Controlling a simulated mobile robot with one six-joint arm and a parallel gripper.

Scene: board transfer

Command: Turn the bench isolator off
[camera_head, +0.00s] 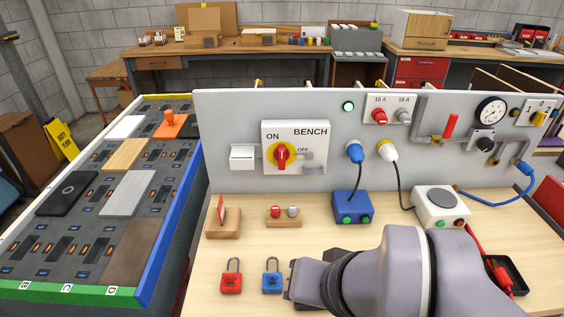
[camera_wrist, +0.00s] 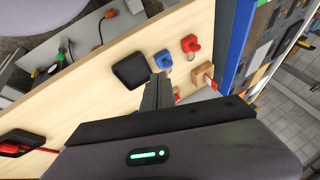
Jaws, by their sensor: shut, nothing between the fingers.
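The bench isolator is a white plate (camera_head: 296,137) marked BENCH on the upright grey panel, with a red knob (camera_head: 282,155) on a yellow disc. The knob's handle stands upright; the word ON is above it and OFF is to its right. A grey hasp-like piece (camera_head: 309,156) sits beside the disc. My gripper is low over the bench front in the head view, right of the blue padlock and well below and apart from the isolator. In the wrist view its fingers (camera_wrist: 158,92) are together and empty. The isolator is not recognisable there.
A red padlock (camera_head: 231,276) and a blue padlock (camera_head: 271,275) lie on the bench. Behind them stand a wooden tag holder (camera_head: 223,224), a small block with knobs (camera_head: 284,217) and a blue box (camera_head: 351,207) with a cable.

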